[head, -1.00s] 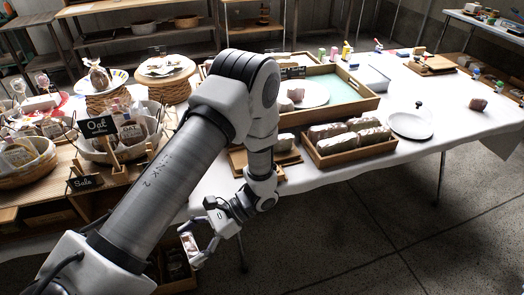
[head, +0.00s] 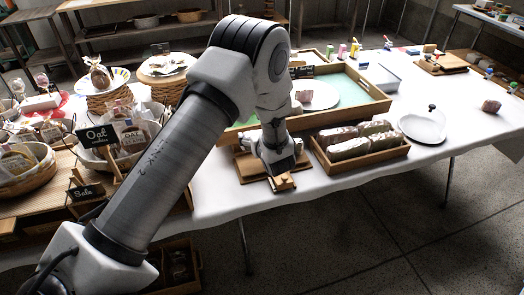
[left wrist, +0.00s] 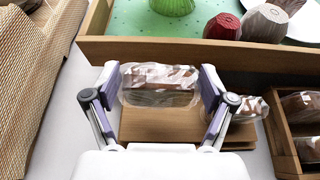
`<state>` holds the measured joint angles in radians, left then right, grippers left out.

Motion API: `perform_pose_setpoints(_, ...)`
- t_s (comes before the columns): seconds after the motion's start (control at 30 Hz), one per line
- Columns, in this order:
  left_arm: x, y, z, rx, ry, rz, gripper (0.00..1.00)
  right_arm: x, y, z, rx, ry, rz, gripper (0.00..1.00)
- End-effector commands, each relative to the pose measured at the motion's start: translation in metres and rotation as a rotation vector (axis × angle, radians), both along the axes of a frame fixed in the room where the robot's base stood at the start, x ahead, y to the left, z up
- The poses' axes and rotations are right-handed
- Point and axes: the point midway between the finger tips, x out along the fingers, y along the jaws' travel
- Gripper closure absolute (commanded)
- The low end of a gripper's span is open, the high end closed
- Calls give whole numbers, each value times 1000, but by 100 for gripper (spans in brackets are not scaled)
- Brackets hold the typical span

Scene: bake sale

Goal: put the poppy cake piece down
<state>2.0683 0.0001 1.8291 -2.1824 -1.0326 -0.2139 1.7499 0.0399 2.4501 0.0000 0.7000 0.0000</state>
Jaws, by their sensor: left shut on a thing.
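My left gripper (left wrist: 160,88) is shut on the poppy cake piece (left wrist: 160,92), a brown and pale block in clear crinkled wrap, with one finger at each end. The piece shows over the far part of a wooden board (left wrist: 160,125); I cannot tell whether it touches the board. In the head view my left gripper (head: 280,168) is low over the same board (head: 248,168) at the table's front edge, and the arm hides the piece. Another wrapped piece (left wrist: 247,109) lies just right of the held one. My right gripper is not in view.
A wooden tray with a green mat (head: 350,81) stands behind the board. A wooden crate (head: 362,157) of wrapped loaves stands close on the right. Baskets and an "Oat" sign (head: 97,135) are on the left.

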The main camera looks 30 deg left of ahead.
Motion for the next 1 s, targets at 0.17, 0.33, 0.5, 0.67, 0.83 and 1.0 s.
perform_pose_setpoints(0.17, 0, 0, -28, -1, 1, 1, 30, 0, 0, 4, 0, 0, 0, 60)
perform_pose_setpoints(0.33, 0, 0, -56, 0, -1, 3, 30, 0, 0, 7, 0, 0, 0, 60)
perform_pose_setpoints(0.5, 0, 0, -58, 0, -4, 3, 30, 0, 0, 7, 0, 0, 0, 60)
perform_pose_setpoints(0.67, 0, 0, -62, 0, -3, 3, 30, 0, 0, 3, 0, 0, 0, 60)
perform_pose_setpoints(0.83, 0, 0, -62, -1, -2, 3, 0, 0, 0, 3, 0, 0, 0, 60)
perform_pose_setpoints(1.0, 0, 0, -62, -1, -2, 3, 0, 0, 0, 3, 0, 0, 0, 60)
